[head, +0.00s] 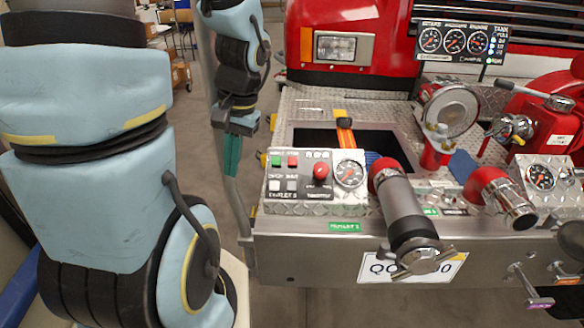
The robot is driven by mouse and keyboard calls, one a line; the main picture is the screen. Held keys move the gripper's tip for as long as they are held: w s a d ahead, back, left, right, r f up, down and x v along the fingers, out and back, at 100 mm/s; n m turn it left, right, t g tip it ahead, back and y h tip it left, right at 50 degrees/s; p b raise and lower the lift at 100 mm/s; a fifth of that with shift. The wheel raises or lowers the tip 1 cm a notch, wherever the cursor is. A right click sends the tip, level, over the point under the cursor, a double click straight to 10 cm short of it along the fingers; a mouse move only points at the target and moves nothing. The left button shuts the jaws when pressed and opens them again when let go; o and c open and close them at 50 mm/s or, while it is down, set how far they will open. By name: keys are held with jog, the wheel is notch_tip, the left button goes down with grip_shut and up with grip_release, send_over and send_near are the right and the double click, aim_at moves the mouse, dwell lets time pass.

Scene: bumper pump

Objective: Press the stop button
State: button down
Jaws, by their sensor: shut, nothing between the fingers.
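The control panel (335,208) sits on the front edge of the truck's bumper. At its upper left are a green button (276,160) and, just right of it, a square red button (292,161) that looks like the stop button. The small lettering above them is hard to read. My gripper (231,172) hangs with its teal fingers pointing down, left of the panel and apart from it. It is shut and empty. Both buttons are in plain view, and nothing covers them.
Two pale buttons (283,186), a red throttle knob (320,172) and a gauge (349,174) share the panel. A large pipe outlet (405,215) sticks out to its right. Behind is an open dark bin with orange hoses (345,135). Floor left of the bumper is clear.

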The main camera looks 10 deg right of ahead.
jog(key=w+d+f+m+t+y+b, duration=0.1)
jog(key=w+d+m+t+y+b, duration=0.1)
jog(key=d, duration=0.5)
jog(key=w+d+f+m+t+y+b, duration=0.1)
jog(key=w+d+m+t+y+b, duration=0.2)
jog(key=w+d+t, duration=0.4)
jog(key=w+d+m+b, duration=0.1)
jog(key=w+m, duration=0.1)
jog(key=shift+m+y, duration=0.3)
jog(key=shift+m, duration=0.1)
jog(key=shift+f+b, duration=0.1)
jog(key=shift+b, duration=0.2)
jog(key=b, duration=0.3)
send_over(293, 162)
jog(key=s, duration=0.3)
jog(key=f, duration=0.6)
jog(key=shift+s+d, duration=0.15)
jog(key=shift+d, duration=0.1)
jog(key=shift+w+d+f+b, duration=0.15)
jog(key=shift+w+f+b, duration=0.4)
jog(key=shift+f+b, duration=0.2)
jog(key=shift+w+f+b, duration=0.2)
jog(key=shift+f+b, duration=0.1)
jog(key=shift+b, duration=0.4)
